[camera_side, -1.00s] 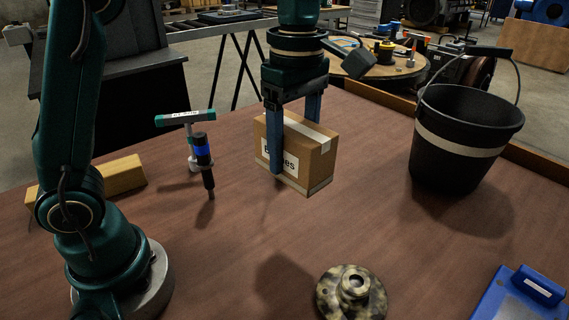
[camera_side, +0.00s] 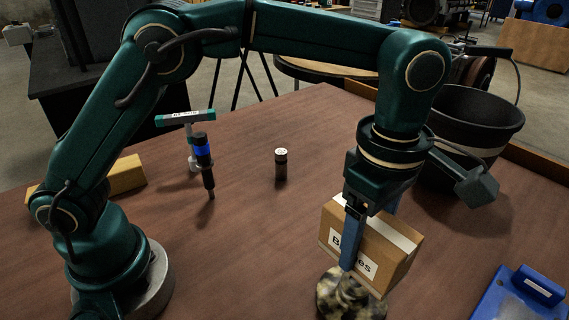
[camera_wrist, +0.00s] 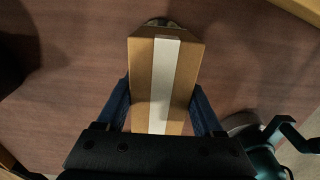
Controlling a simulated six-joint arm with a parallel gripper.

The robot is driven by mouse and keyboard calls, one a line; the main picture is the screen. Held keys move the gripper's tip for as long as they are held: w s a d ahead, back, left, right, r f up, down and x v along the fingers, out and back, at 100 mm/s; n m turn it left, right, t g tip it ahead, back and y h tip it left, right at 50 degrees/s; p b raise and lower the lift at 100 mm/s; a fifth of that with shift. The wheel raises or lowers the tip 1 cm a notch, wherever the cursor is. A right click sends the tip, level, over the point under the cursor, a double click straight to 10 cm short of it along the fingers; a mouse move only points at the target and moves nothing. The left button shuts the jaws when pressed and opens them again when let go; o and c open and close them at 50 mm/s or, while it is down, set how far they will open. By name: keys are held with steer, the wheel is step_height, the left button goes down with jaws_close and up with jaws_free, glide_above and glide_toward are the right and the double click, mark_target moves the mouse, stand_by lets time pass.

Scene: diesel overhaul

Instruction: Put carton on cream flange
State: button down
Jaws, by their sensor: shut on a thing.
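The carton (camera_side: 389,246) is a brown box with a pale tape strip and a white label. My gripper (camera_side: 350,262) is shut on the carton, one blue finger lying across its labelled face. In the wrist view the carton (camera_wrist: 164,85) sits between the two blue fingers of my gripper (camera_wrist: 165,108). The cream flange (camera_side: 345,297), mottled cream and dark, lies on the table below the carton. The carton hides the flange's upper part, and I cannot tell whether they touch. A sliver of the flange (camera_wrist: 162,22) shows past the carton's far end in the wrist view.
A small dark cylinder (camera_side: 281,165) stands mid-table. A black bucket (camera_side: 470,115) stands behind my gripper. A blue tray (camera_side: 515,298) is at front right. A T-handled tool (camera_side: 190,140), a blue-banded tool (camera_side: 204,165) and a yellow block (camera_side: 122,177) are on the left.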

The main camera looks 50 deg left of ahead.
mark_target(362, 262)
steer(key=shift+d+f, duration=0.2)
steer(key=shift+f, duration=1.95)
steer(key=shift+c, duration=0.2)
jaws_free()
steer(key=shift+f, duration=0.15)
step_height(362, 262, up, 12)
steer(key=shift+f, duration=0.25)
steer(key=shift+r, duration=0.35)
steer(key=shift+r, duration=0.1)
